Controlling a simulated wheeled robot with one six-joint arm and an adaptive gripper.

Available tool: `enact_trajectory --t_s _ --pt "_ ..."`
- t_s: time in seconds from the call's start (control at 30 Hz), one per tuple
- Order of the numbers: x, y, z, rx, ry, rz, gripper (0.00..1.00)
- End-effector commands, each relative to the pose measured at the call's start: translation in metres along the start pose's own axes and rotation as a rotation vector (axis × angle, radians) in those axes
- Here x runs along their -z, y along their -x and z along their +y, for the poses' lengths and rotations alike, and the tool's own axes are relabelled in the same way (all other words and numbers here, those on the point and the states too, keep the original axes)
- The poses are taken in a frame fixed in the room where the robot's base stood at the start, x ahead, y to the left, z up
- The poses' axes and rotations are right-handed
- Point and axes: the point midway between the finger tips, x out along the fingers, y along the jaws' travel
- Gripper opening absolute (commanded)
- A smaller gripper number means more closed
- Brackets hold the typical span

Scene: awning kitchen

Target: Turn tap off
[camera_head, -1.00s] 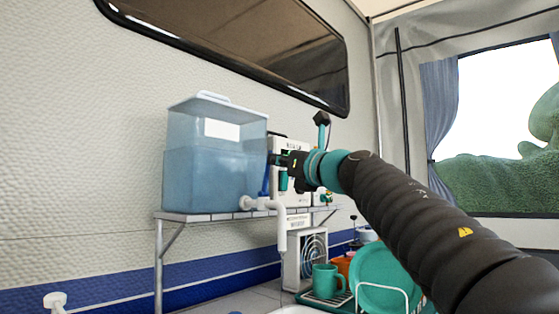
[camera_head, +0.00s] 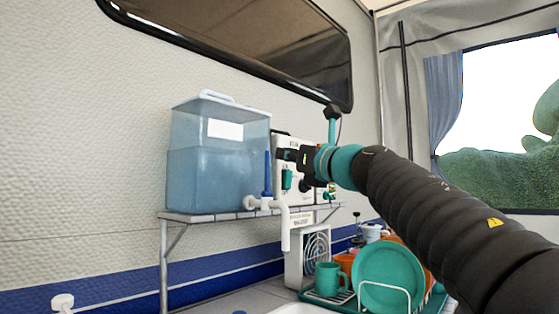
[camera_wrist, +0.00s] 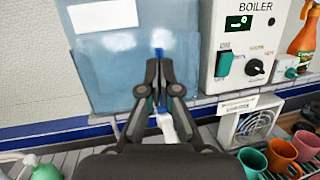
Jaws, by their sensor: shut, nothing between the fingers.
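The tap (camera_head: 265,203) is white, at the lower front of a clear blue water tank (camera_head: 205,165). Its blue lever (camera_head: 267,175) stands upright. A white spout (camera_head: 285,235) hangs down from the tap. My gripper (camera_head: 281,154) is right of the lever's top in the head view, with a small gap in the picture. In the wrist view my gripper (camera_wrist: 159,64) has its fingers together in front of the lever, whose blue tip (camera_wrist: 158,52) shows just beyond them. The fingers hide part of the lever. Contact cannot be told.
The tank stands on a wall shelf (camera_head: 190,216). A white boiler (camera_wrist: 240,45) with a switch and knob is close on the right. Below are a heater (camera_head: 310,255), a green mug (camera_head: 330,279), an orange mug (camera_wrist: 282,154) and a green plate (camera_head: 388,275).

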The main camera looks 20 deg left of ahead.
Motion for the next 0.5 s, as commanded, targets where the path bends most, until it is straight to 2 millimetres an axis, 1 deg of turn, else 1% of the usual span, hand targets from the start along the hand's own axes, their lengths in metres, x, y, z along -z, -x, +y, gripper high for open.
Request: enact_trajectory --t_s 0.03,0.1,0.3,0.4,0.5 --pt "0.000 0.011 0.000 0.000 0.001 -0.001 0.00" --pt "-0.004 0.027 0.000 0.001 0.002 -0.001 0.00" --pt "-0.014 0.068 -0.004 0.008 0.003 -0.001 0.00" --pt "-0.017 0.084 -0.004 0.008 0.003 -0.001 0.00" --pt "-0.020 0.094 -0.004 0.008 0.002 -0.001 0.00"
